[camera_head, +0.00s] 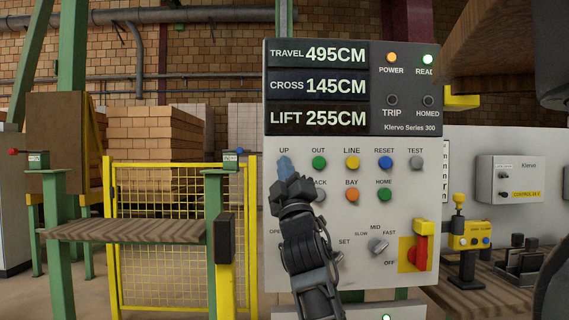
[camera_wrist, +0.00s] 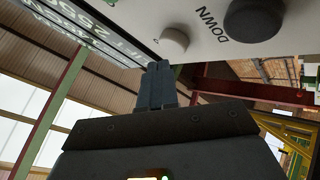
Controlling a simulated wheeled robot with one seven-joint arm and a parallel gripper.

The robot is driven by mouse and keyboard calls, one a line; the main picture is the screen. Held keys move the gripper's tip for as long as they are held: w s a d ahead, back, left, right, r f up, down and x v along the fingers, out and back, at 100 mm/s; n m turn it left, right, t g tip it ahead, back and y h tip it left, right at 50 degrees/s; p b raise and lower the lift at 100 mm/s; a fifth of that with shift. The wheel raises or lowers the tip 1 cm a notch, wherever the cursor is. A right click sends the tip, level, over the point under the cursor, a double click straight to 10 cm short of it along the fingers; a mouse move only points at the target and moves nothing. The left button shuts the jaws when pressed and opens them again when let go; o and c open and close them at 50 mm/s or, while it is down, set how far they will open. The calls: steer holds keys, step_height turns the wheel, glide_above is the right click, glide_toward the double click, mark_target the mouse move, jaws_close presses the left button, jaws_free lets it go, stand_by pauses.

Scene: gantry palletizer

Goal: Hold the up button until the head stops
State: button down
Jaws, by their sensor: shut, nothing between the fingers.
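The grey control panel (camera_head: 350,235) carries a LIFT display (camera_head: 318,118) reading 255CM. The UP label (camera_head: 284,150) shows, but my gripper covers the button below it in the head view. My gripper (camera_head: 285,165) is shut and empty, its fingertips in front of that spot. In the wrist view, my fingertips (camera_wrist: 158,68) are close to a pale round button (camera_wrist: 173,42), apparently the up button; I cannot tell whether they touch it. A dark round button (camera_wrist: 253,18) with the label DOWN sits to its right there.
The POWER lamp (camera_head: 392,57) glows orange and the READY lamp (camera_head: 428,59) green; TRIP and HOMED are dark. The green OUT button (camera_head: 319,162) is close by on the right. A red-handled switch (camera_head: 421,249) sticks out lower right. A yellow mesh fence (camera_head: 158,225) stands left.

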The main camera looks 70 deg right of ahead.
steer(key=shift+a, duration=0.1)
steer(key=shift+s+a+p, duration=0.1)
steer(key=shift+s+a, duration=0.25)
steer(key=shift+a, duration=0.4)
steer(key=shift+s+a+p, duration=0.1)
steer(key=shift+s+a, duration=0.2)
steer(key=shift+a, duration=0.45)
steer(key=shift+s+a+p, duration=0.1)
steer(key=shift+s+a, duration=0.25)
steer(key=shift+a, duration=0.4)
steer(key=shift+f, duration=0.1)
steer(key=w+a+f+n+t+y, duration=0.1)
steer(key=a+f+t+y, duration=0.1)
steer(key=a+f+y, duration=0.7)
steer(key=w+a+f+t+y, duration=0.15)
steer(key=a+f+y, duration=0.25)
steer(key=a+f, duration=1.05)
steer(key=s+a+f+m+g+y, duration=0.1)
steer(key=s+a+f+g+y, duration=0.1)
steer(key=s+a+f+y, duration=0.2)
steer(key=s+a+f+m+g+y, duration=0.1)
steer(key=s+a+f+y, duration=0.4)
steer(key=s, duration=1.5)
steer(key=a+f, duration=0.5)
steer(key=shift+g, duration=0.35)
